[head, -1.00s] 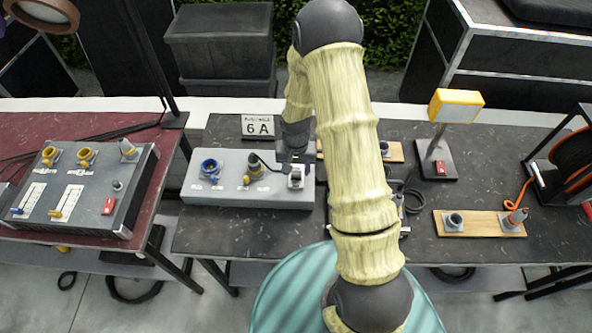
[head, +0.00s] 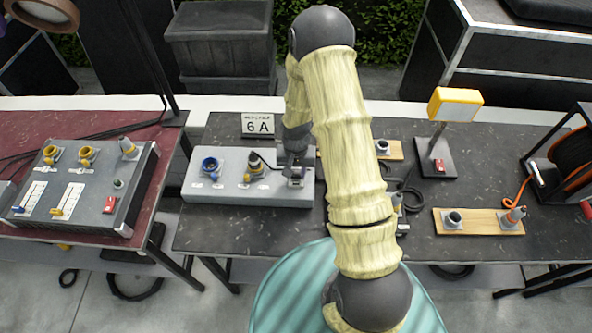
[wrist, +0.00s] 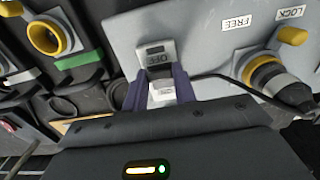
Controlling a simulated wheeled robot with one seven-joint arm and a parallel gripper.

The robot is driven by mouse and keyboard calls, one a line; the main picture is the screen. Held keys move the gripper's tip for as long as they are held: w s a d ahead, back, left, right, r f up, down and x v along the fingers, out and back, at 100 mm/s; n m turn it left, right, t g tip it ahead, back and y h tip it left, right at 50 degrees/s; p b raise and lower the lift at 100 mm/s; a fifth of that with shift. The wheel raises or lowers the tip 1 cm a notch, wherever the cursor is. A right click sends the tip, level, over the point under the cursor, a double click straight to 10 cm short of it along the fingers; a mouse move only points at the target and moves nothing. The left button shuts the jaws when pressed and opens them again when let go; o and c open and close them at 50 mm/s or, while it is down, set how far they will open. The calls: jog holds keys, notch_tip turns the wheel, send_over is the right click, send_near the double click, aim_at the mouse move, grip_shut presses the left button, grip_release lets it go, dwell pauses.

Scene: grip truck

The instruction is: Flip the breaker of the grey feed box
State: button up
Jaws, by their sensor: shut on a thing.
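The grey feed box (head: 225,190) stands on the dark table in the head view, left of my arm. Its breaker (head: 296,183) is at the right end of its top, partly covered by my gripper (head: 295,172). In the wrist view the breaker (wrist: 155,52) is a pale plate with a dark part and an OFF label just beyond the fingertips. My gripper (wrist: 162,85) has its two purple fingers shut on the breaker. The fingers hide the switch itself, so I cannot tell its position.
A blue socket (head: 210,166) and a yellow socket with a black plug (head: 256,164) sit on the same box. Their cable runs close to my fingers. A 6A sign (head: 258,125) stands behind. A dark panel (head: 95,190) is on the red table at left.

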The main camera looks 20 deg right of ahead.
jog(key=shift+w, duration=0.15)
jog(key=shift+w+d+r+g+y+p, duration=0.15)
jog(key=shift+w+g+y+p, duration=0.2)
jog(key=shift+g, duration=0.55)
jog(key=g, duration=0.1)
jog(key=w+g+y, duration=0.1)
jog(key=shift+d+f+g+b, duration=0.15)
jog(key=shift+f+g+b, duration=0.05)
jog(key=shift+g+b, duration=0.2)
jog(key=g+b, duration=0.1)
jog(key=w+g+b, duration=0.1)
jog(key=b, duration=0.1)
jog(key=f+g+y+b, duration=0.1)
jog(key=g, duration=0.1)
jog(key=shift+w+d+b, duration=0.25)
jog(key=shift+w+b, duration=0.1)
jog(key=shift+b, duration=0.05)
jog(key=shift+w+g+y+b, duration=0.25)
jog(key=shift+g+b, duration=0.35)
jog(key=shift+b, duration=0.55)
jog(key=shift+d+g+b, duration=0.1)
jog(key=shift+g+b, duration=0.2)
jog(key=shift+b, duration=0.1)
jog(key=shift+w+r, duration=0.1)
jog(key=shift+r, duration=0.05)
jog(key=o, duration=1)
